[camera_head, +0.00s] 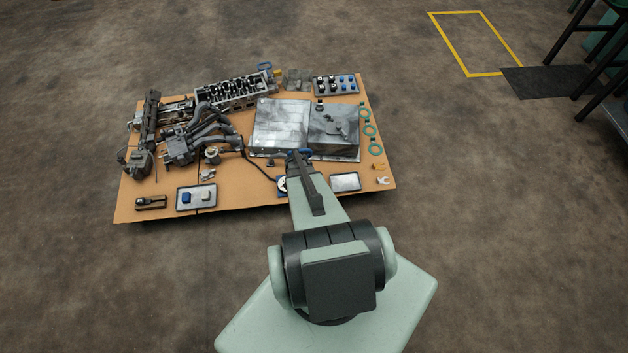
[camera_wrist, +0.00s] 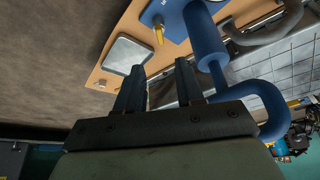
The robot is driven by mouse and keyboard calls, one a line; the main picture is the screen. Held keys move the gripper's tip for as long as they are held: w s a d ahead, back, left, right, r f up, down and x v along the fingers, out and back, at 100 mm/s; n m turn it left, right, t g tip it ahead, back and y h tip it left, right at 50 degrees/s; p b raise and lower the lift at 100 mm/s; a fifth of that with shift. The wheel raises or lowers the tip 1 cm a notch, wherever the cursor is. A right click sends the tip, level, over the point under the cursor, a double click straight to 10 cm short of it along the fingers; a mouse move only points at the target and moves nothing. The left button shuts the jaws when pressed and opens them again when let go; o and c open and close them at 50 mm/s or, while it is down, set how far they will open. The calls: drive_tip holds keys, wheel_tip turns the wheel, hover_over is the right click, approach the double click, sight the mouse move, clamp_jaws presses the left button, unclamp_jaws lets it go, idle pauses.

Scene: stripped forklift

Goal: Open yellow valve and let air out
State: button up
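My gripper (camera_wrist: 160,66) shows in the wrist view with its two dark fingers spread apart and nothing between them. A small yellow valve lever (camera_wrist: 158,34) is just beyond the fingertips, apart from them. It sits at a blue base plate (camera_wrist: 176,13), beside a thick blue pipe fitting (camera_wrist: 205,34) that bends round to the right of the gripper. In the head view, my arm reaches over the board and hides most of the fitting. Only bits of blue (camera_head: 300,152) show around it, and the yellow lever cannot be made out there.
A small silver tray (camera_head: 345,182), also in the wrist view (camera_wrist: 128,54), lies near the gripper.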

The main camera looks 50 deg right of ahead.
drive_tip(key=x, duration=1.2)
drive_tip(key=shift+f, duration=0.25)
drive_tip(key=shift+c, duration=0.4)
clamp_jaws()
